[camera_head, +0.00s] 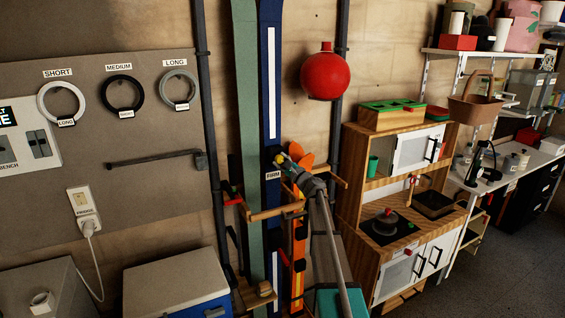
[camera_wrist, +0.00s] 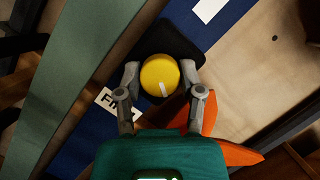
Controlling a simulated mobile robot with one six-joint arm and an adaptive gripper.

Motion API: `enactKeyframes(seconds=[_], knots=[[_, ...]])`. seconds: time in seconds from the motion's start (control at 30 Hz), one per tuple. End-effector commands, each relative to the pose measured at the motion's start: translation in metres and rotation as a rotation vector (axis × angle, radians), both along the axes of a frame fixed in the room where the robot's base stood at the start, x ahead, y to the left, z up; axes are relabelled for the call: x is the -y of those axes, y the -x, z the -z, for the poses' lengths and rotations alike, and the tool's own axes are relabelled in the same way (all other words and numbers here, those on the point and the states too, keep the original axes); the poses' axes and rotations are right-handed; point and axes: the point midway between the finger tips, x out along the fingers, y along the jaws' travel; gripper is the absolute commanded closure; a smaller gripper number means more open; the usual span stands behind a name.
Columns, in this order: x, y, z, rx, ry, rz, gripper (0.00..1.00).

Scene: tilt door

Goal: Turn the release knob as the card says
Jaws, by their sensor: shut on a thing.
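The release knob (camera_wrist: 158,72) is round and yellow, with a white pointer mark near its lower edge in the wrist view. It sits on a dark base (camera_wrist: 190,45) on a blue ski (camera_wrist: 222,22). My gripper (camera_wrist: 160,75) is shut on the knob, one finger on each side. In the head view my gripper (camera_head: 284,161) reaches the blue ski (camera_head: 270,100), and only a little yellow of the knob shows. A white card (camera_wrist: 110,103) beside the knob is partly hidden by a finger. It reads FIRM in the head view (camera_head: 273,175).
A green ski (camera_head: 247,120) stands just left of the blue one. Orange ski tips (camera_head: 303,160) lie close to my gripper. Wooden rack pegs (camera_head: 275,211) jut out below. A red ball (camera_head: 324,74) hangs to the upper right, and a toy kitchen (camera_head: 400,190) stands right.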

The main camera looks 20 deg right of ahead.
Motion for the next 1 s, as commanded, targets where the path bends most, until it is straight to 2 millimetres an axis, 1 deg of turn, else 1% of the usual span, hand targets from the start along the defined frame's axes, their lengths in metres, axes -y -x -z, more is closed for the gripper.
enactKeyframes(seconds=[0.2,0.23,0.37,0.4,1.0], knots=[[-0.0003,-0.0004,-0.0001,-0.001,-0.003,-0.001,0.98],[-0.0002,-0.0003,-0.0002,-0.001,-0.003,-0.001,0.49],[-0.0001,-0.0004,-0.0001,-0.001,-0.002,-0.001,0.24],[-0.0001,-0.0003,-0.0001,-0.001,-0.002,-0.001,0.17],[0.0002,0.0000,-0.0001,0.000,0.000,0.000,0.16]])
